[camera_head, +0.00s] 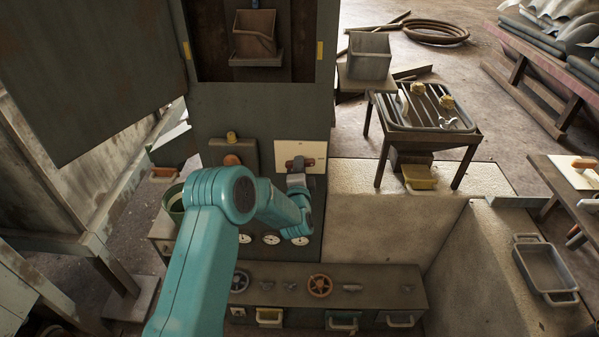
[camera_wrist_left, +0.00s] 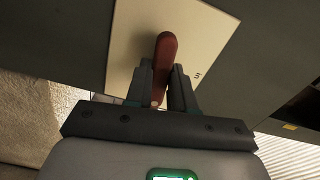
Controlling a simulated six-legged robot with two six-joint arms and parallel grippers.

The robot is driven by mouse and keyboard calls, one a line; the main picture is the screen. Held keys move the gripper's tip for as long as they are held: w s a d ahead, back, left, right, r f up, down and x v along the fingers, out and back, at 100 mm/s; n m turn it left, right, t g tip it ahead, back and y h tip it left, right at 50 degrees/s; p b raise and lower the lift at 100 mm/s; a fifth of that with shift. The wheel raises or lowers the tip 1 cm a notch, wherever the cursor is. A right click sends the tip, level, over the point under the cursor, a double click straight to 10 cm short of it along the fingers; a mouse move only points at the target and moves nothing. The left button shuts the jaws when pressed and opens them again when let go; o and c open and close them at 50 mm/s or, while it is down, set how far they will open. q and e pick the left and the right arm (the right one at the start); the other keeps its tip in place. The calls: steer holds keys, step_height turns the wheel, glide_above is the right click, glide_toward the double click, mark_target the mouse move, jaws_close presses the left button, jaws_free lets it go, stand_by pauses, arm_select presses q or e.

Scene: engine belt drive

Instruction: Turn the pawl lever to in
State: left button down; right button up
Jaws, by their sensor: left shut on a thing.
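The pawl lever shows as a red-brown handle (camera_wrist_left: 165,55) in front of a cream plate (camera_wrist_left: 205,40) in the left wrist view. My left gripper (camera_wrist_left: 165,82) is shut on the lever, with one finger on each side of it. In the head view the cream plate (camera_head: 313,152) is on the dark panel, and the lever (camera_head: 291,163) lies across its lower left part. My left gripper (camera_head: 298,178) reaches up to it from below. The plate's markings are too small to read surely. My right gripper is not in view.
Gauges (camera_head: 271,239) sit below the plate, partly behind my left arm. A bench (camera_head: 390,274) with handwheels and yellow and grey bins stands below. A round-knobbed control (camera_head: 232,160) is left of the plate. A rack table (camera_head: 425,138) stands to the right.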

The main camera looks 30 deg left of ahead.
arm_select(q)
steer(key=shift+r+n+b, duration=0.15)
steer(key=shift+n+b, duration=3.85)
steer(key=shift+b, duration=0.4)
steer(key=shift+r+n+b, duration=0.1)
steer(key=shift+n+b, duration=3.9)
steer(key=shift+b, duration=0.4)
steer(key=c, duration=1)
jaws_free()
steer(key=shift+w, duration=0.1)
steer(key=shift+f, duration=0.15)
steer(key=v, duration=1.6)
steer(key=shift+s, duration=0.25)
